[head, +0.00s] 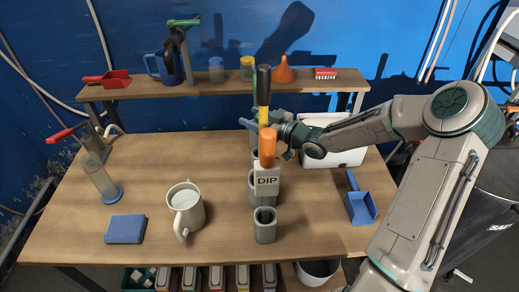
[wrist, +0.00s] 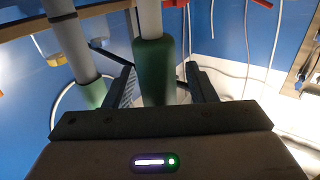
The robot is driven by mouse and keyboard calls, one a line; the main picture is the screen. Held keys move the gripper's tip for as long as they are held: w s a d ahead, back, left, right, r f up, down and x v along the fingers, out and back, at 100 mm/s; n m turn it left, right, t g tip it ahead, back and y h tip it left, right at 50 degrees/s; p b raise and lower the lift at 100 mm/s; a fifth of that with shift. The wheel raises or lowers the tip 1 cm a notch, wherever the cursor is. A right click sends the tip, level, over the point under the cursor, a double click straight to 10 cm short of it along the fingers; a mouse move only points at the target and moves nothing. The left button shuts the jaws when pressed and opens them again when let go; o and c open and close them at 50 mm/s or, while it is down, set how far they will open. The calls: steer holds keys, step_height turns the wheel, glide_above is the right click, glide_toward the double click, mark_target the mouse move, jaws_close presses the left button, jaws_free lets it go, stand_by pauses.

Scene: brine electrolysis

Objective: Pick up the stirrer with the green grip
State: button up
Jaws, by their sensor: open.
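The stirrer with the green grip shows in the wrist view as an upright grey shaft with a dark green grip (wrist: 155,70). The grip stands between the two fingers of my open gripper (wrist: 163,88), with a gap to the right finger. In the head view a small bit of green (head: 254,113) shows behind other grips, mostly hidden. My gripper (head: 268,122) is at the row of upright grey holders, partly hidden by an orange grip (head: 267,148) and a yellow part (head: 263,117). A black part (head: 264,85) rises above the yellow one.
A white DIP sign (head: 267,181) and a grey holder (head: 265,226) stand in front. A second grey shaft with green (wrist: 90,94) is left of the fingers. A white bin (head: 340,150), blue dustpan (head: 361,207), and jug (head: 186,209) stand around.

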jaws_close()
